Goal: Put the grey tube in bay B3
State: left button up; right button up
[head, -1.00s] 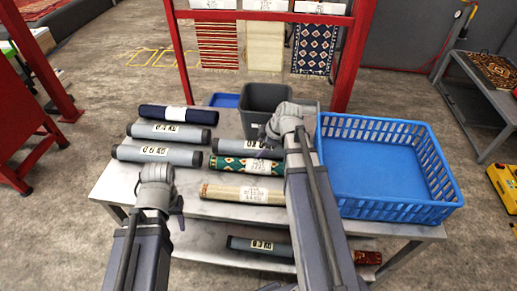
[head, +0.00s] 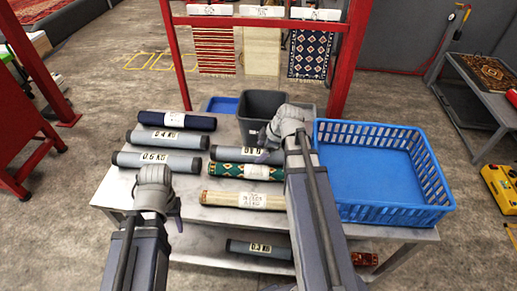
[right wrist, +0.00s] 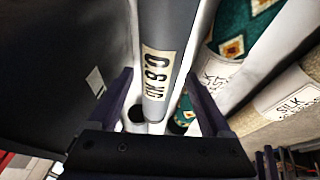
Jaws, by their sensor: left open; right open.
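Several grey tubes with black ends lie on the table. The 0.4 KG tube (head: 190,139) and 0.6 KG tube (head: 180,162) are at the left. The 0.8 KG tube (head: 232,155) is partly hidden behind my right arm in the head view. A 0.3 KG tube (head: 240,247) lies on the lower shelf. My right gripper (right wrist: 158,80) is open, its fingers on either side of the 0.8 KG tube (right wrist: 168,40); contact cannot be told. My left gripper (head: 176,218) is open and empty at the table's front left. No label reading B3 is legible.
A dark bin (head: 258,103) stands close behind the 0.8 KG tube. A blue basket (head: 435,218) fills the table's right. A navy roll (head: 150,119), a green patterned roll (head: 222,169) and a beige roll (head: 215,197) lie nearby. A red rack (head: 352,50) with hanging rugs stands behind.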

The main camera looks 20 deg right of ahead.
jog(key=p+v, duration=0.7)
jog(key=v, duration=0.2)
jog(key=shift+a, duration=0.1)
